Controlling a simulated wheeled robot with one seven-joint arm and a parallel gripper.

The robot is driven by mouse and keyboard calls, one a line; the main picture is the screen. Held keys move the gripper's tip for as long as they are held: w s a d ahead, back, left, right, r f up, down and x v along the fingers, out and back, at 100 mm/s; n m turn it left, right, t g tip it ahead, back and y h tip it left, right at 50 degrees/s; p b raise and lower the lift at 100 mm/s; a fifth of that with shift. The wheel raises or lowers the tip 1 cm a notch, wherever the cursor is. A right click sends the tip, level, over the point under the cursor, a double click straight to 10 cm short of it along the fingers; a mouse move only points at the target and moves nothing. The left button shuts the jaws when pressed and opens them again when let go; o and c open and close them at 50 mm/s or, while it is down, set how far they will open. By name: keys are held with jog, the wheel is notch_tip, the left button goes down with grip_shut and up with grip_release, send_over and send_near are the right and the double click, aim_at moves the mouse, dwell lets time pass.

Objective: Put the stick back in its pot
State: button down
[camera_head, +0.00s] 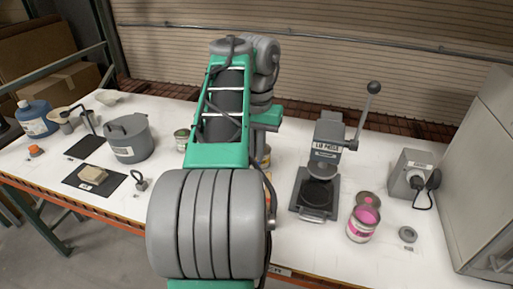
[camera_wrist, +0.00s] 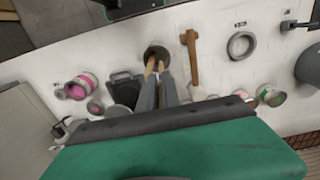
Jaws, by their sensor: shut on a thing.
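My gripper (camera_wrist: 158,88) shows in the wrist view as two grey fingers reaching toward a dark round pot (camera_wrist: 149,49). It is shut on a thin tan stick (camera_wrist: 151,67), of which only a small part shows at the fingertips. The stick's end overlaps the pot's dark opening; I cannot tell whether it is inside or above it. In the head view my own arm hides the gripper, the stick and this pot.
A brown wooden tool (camera_wrist: 192,58) lies close beside the pot, with a grey ring (camera_wrist: 241,45) beyond. A lever press (camera_head: 327,150), an open pink can (camera_head: 360,228) and a grey box (camera_head: 408,172) stand right. A grey bucket (camera_head: 128,142) stands left.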

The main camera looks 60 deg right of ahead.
notch_tip(320, 180, down, 12)
jog(key=b, duration=1.1)
jog(key=shift+f+b, duration=0.2)
jog(key=shift+b, duration=0.2)
jog(key=c, duration=1.5)
grip_release()
notch_tip(320, 180, up, 8)
jog(key=p, duration=0.6)
jog(key=shift+f, duration=0.1)
